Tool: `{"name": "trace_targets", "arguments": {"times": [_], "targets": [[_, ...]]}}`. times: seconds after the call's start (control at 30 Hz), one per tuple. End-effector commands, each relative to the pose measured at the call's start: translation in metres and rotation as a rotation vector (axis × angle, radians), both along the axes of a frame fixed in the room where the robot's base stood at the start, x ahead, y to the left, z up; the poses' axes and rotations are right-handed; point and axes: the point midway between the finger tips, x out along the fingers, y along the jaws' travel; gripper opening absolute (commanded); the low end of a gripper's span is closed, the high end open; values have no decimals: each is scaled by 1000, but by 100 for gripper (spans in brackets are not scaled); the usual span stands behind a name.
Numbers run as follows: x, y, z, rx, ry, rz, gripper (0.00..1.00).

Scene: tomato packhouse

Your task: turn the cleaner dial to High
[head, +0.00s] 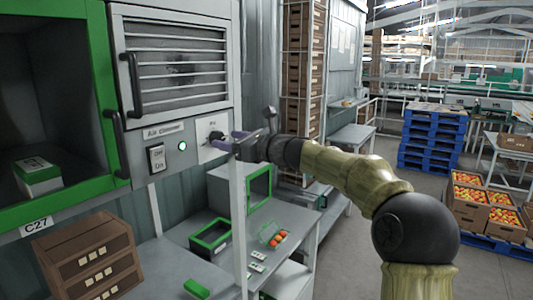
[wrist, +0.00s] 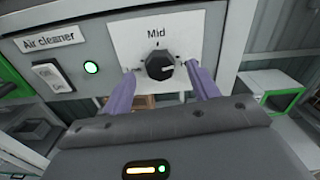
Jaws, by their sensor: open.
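The cleaner dial (wrist: 158,64) is a dark round knob on a white plate (wrist: 122,38) with "Mid" printed above it. A pale mark on the knob points roughly right in the wrist view. No High label is readable; the fingers cover parts of the plate's sides. The dial also shows in the head view (head: 216,136), on the air cleaner's front panel. My gripper (wrist: 161,70) is open, its two purple fingers on either side of the dial with gaps visible. In the head view my gripper (head: 232,143) reaches the panel from the right.
An "Air cleaner" label (head: 164,130), an off/on rocker switch (head: 157,158) and a lit green lamp (head: 183,146) are left of the dial. A vent grille (head: 178,70) with a black handle is above. A bench (head: 185,231) with green-edged boxes stands below.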

Motion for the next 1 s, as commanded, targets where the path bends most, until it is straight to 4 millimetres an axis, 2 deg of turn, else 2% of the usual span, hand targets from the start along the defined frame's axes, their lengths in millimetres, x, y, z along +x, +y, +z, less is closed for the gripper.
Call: {"name": "trace_targets", "arguments": {"times": [0.13, 0.6, 0.8, 1.0], "targets": [[-19, -25, -6, -3, -1, -5, 60], [-75, -97, -5, -2, 0, -4, 60], [-87, -112, -2, 0, 1, -1, 60], [-88, -113, -1, 0, 2, 0, 60]]}}
